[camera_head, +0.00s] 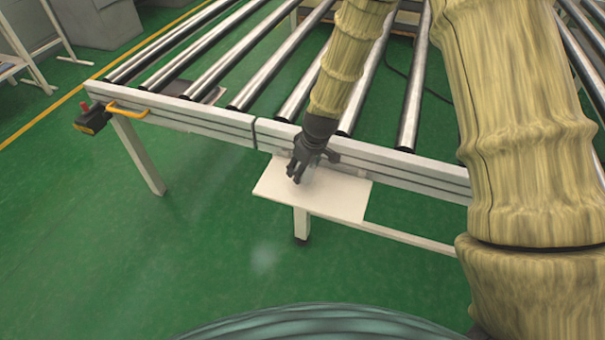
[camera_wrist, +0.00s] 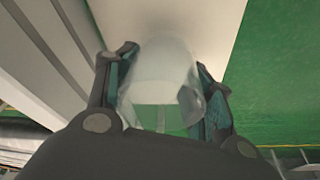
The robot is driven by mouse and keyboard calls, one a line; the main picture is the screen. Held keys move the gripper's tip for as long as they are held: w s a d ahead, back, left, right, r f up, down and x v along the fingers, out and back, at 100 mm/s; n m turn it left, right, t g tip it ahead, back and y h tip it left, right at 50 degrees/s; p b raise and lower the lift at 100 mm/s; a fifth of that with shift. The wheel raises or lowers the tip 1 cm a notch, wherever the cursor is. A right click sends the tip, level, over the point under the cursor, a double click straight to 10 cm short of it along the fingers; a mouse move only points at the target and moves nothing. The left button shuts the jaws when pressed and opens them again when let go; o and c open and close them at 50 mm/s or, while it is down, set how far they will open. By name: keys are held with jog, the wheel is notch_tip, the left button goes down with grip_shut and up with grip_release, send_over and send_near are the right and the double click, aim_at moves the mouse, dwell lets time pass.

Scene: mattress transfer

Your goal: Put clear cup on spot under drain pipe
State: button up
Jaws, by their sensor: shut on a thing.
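My gripper (camera_head: 302,172) is over the white shelf board (camera_head: 340,195) at the side of the roller conveyor. In the wrist view my gripper (camera_wrist: 165,85) is shut on the clear cup (camera_wrist: 160,70), with one finger on each side of it. The cup is see-through and shows faintly, with the white board (camera_wrist: 200,22) behind it. In the head view the cup is hard to make out at the fingers. I cannot tell whether it touches the board. No drain pipe can be made out.
The roller conveyor (camera_head: 190,112) with its pale side rail runs behind the board. A black and red device (camera_head: 92,120) and a yellow handle (camera_head: 140,112) are at the rail's left end. Green floor (camera_head: 150,240) is open in front and to the left.

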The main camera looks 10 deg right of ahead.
jog(key=shift+f, duration=1.55)
jog(key=shift+s+f, duration=0.1)
jog(key=shift+f, duration=0.05)
jog(key=o, duration=1.2)
